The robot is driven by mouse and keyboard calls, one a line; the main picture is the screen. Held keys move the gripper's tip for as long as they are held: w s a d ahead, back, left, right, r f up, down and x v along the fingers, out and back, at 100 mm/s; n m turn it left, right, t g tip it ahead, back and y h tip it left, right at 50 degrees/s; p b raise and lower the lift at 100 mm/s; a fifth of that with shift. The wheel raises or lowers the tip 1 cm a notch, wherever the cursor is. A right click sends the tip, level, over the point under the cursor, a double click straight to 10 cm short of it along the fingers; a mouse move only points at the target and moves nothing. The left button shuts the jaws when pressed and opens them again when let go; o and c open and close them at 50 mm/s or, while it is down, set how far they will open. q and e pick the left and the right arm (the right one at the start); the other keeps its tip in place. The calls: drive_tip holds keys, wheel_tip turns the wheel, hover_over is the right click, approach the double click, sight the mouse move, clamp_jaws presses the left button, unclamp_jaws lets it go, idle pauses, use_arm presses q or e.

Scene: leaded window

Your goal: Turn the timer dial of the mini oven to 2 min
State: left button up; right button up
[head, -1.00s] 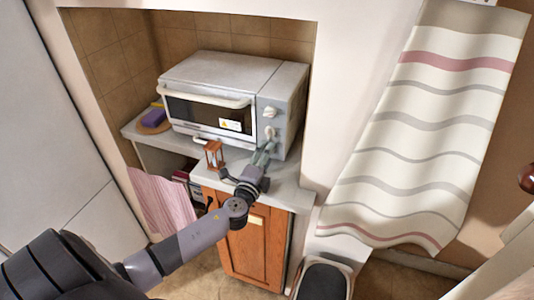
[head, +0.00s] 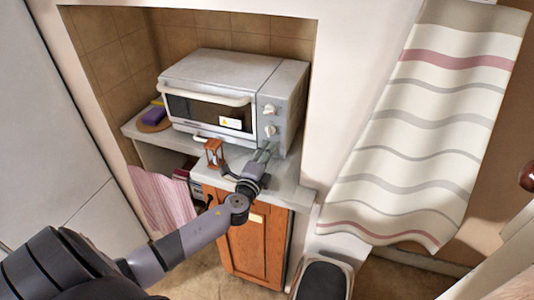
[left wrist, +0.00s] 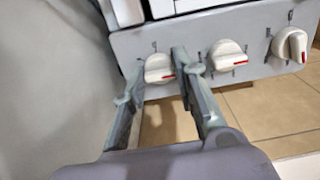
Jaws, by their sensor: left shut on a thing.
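The mini oven (head: 215,75) is white and stands on the counter, its door shut. Its grey front panel carries white dials, an upper one (head: 269,109) and a middle one (head: 270,130) in the head view. The lowest dial is hidden there by my left gripper (head: 264,151). In the left wrist view this lowest dial (left wrist: 159,69) sits between the fingers of my left gripper (left wrist: 157,78), which is shut on it. Its red mark points to the lower right of the picture. I cannot read the scale or labels. My right gripper is not in view.
A small wooden hourglass (head: 214,153) stands on the counter (head: 290,192) just left of my gripper. A purple sponge (head: 154,116) lies at the far left. The alcove wall is close to the oven's right. A striped towel (head: 420,130) hangs farther right.

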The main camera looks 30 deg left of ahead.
use_arm(q)
clamp_jaws()
drive_tip(key=m, duration=0.4)
drive_tip(key=shift+m, duration=0.3)
drive_tip(key=m+p, duration=0.1)
drive_tip(key=m, duration=0.4)
drive_tip(key=shift+m, duration=0.4)
drive_tip(key=shift+f, duration=0.1)
drive_tip(key=o, duration=1)
unclamp_jaws()
